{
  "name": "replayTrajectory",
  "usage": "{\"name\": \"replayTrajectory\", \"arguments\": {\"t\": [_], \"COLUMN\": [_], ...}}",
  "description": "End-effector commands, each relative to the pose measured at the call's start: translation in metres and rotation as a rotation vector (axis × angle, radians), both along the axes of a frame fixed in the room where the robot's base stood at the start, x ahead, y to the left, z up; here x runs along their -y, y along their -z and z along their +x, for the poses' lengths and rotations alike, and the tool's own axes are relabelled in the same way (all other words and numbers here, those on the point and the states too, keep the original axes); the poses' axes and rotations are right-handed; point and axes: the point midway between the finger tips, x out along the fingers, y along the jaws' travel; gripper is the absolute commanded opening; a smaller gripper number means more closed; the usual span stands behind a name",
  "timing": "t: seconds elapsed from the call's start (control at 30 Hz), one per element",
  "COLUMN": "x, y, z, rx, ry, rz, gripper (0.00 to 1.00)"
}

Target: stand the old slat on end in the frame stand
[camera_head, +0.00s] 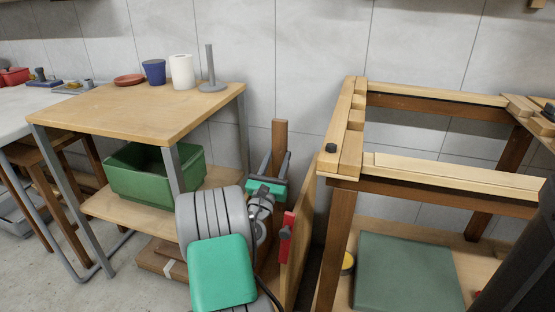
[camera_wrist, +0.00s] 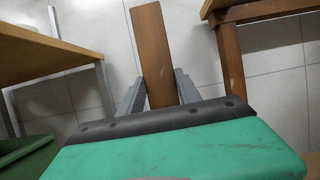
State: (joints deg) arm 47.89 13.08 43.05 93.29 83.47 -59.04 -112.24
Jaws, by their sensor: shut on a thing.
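The old slat (camera_head: 279,142) is a narrow brown board, close to upright in the head view. My gripper (camera_head: 276,168) is shut on it, with a grey finger on each side. In the wrist view the slat (camera_wrist: 155,45) rises between the fingers of my gripper (camera_wrist: 160,88); its lower part is hidden behind the green wrist housing. I cannot tell whether its lower end touches anything. I cannot surely pick out the frame stand; an upright pale board (camera_head: 306,225) with a red block (camera_head: 287,226) stands just right of my arm.
A wooden table (camera_head: 130,112) with a green bin (camera_head: 135,178) on its lower shelf stands left. A large open wooden bench frame (camera_head: 340,165) is close on the right, with a green mat (camera_head: 405,272) below. Planks (camera_head: 160,263) lie low behind my arm. The tiled wall is behind.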

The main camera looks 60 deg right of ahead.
Motion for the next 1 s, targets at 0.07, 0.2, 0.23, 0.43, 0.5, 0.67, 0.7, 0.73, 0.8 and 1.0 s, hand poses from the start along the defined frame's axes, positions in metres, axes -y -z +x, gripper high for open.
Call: {"name": "replayTrajectory", "arguments": {"t": [0.07,0.2,0.23,0.43,0.5,0.67,0.7,0.73,0.8,1.0], "x": [0.0,0.0,0.0,0.0,0.0,0.0,0.0,0.0,0.0,0.0], "y": [0.007,0.019,0.022,0.04,0.047,0.056,0.058,0.058,0.059,0.06], "z": [0.0,0.0,0.0,0.0,0.0,0.0,0.0,0.0,0.0,0.0], "rx": [0.001,0.001,0.0,0.001,0.0,0.0,0.0,0.001,0.001,0.001], "ry": [0.0,0.0,0.0,0.0,0.0,0.0,0.0,0.0,0.0,0.0], "rz": [-0.002,-0.002,-0.001,-0.002,-0.002,-0.002,-0.002,-0.002,-0.002,-0.002], "gripper": [0.0,0.0,0.0,0.0,0.0,0.0,0.0,0.0,0.0,0.0]}}
